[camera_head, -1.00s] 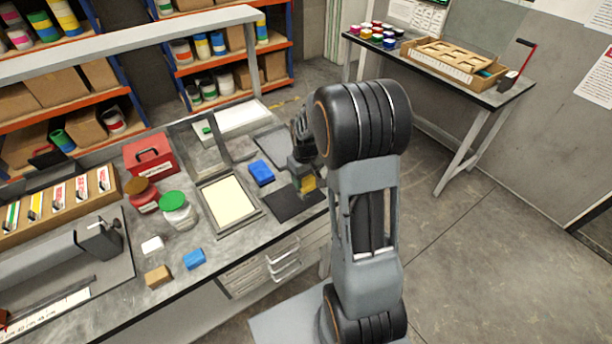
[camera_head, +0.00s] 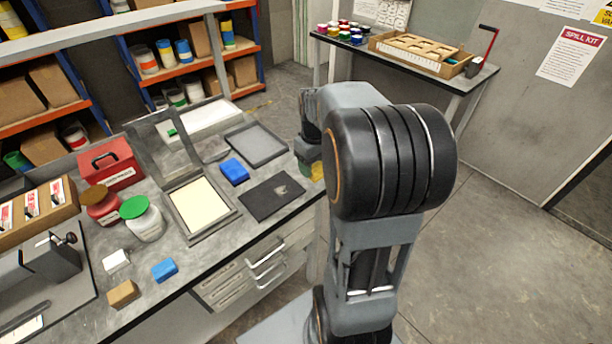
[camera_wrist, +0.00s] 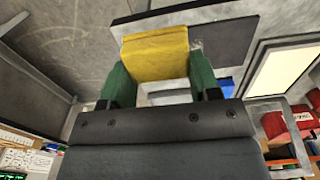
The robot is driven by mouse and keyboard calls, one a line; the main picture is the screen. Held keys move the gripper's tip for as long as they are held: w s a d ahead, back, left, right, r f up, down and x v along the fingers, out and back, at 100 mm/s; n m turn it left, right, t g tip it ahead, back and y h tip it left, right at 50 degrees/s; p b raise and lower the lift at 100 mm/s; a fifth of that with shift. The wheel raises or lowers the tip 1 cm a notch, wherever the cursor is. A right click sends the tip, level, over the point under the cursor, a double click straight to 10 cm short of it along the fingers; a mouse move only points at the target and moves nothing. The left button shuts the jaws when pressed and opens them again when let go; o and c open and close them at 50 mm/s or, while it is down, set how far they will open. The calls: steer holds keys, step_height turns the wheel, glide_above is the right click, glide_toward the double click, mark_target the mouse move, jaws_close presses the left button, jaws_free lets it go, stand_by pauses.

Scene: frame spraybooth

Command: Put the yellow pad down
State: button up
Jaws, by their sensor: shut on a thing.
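The yellow pad (camera_wrist: 156,56) is held between the green fingers of my gripper (camera_wrist: 160,78) in the wrist view. My gripper is shut on it. In the head view the pad (camera_head: 317,171) shows as a small yellow patch, partly hidden behind my arm. It is to the right of the dark mat (camera_head: 266,203), near the bench's right end. I cannot tell how high the pad is above the bench.
A cream-filled tray (camera_head: 201,204), a blue block (camera_head: 234,171) and a grey tray (camera_head: 257,143) surround the mat. Jars, including a green-lidded one (camera_head: 142,219), and a red box (camera_head: 106,164) stand left. The mat holds only a small pale mark.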

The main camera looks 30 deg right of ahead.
steer(key=w+d+f+p, duration=0.1)
steer(key=w+f, duration=0.2)
steer(key=w+d+f+p, duration=0.1)
steer(key=w+d+f, duration=0.1)
steer(key=w+f, duration=0.1)
steer(key=w+d+f+p, duration=0.1)
steer(key=w+f, duration=0.1)
steer(key=w, duration=0.3)
steer(key=shift+w+d+f, duration=0.25)
steer(key=shift+f, duration=0.15)
steer(key=shift+w+d+f, duration=0.1)
steer(key=shift+w+f, duration=0.1)
steer(key=shift+f, duration=0.1)
steer(key=f, duration=0.1)
steer(key=f+p, duration=0.1)
steer(key=shift+w+d+f, duration=0.1)
steer(key=shift+w+f, duration=0.1)
steer(key=shift+f, duration=0.55)
